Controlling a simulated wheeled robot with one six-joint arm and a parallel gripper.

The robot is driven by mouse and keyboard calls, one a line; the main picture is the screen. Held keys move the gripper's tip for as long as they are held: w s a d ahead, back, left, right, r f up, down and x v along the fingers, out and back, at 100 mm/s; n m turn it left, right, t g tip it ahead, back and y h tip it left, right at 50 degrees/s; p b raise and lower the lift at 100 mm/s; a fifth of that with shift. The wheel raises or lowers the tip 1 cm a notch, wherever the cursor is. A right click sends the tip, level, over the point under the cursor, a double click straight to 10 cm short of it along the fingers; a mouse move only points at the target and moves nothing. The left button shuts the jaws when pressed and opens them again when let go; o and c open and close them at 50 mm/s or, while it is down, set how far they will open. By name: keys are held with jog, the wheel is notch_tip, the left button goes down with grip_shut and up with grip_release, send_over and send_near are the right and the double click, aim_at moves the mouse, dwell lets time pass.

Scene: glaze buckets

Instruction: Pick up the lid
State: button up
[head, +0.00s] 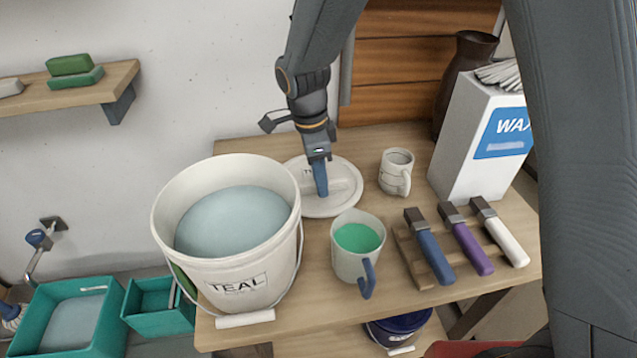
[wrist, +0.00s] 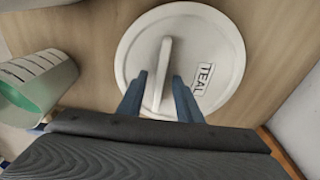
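The lid (head: 347,187) is a round white disc lying flat on the wooden table behind the bucket and cup. In the wrist view the lid (wrist: 218,42) shows a raised bar handle (wrist: 164,65) and a label reading TEAL. My gripper (head: 320,190) points down over the lid. In the wrist view my gripper (wrist: 160,88) has its two blue fingers apart, one on each side of the handle's near end, with gaps between. I cannot tell how far the fingertips are above the lid.
A white bucket (head: 250,287) labelled TEAL, full of pale blue glaze, stands left of the lid. A cup of green glaze (head: 350,265) stands in front, a small mug (head: 397,172) to the right. Brushes (head: 467,245), a WAX box (head: 470,130) and a dark vase (head: 466,75) crowd the right side.

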jog(key=shift+f, duration=0.15)
jog(key=shift+c, duration=0.6)
grip_shut()
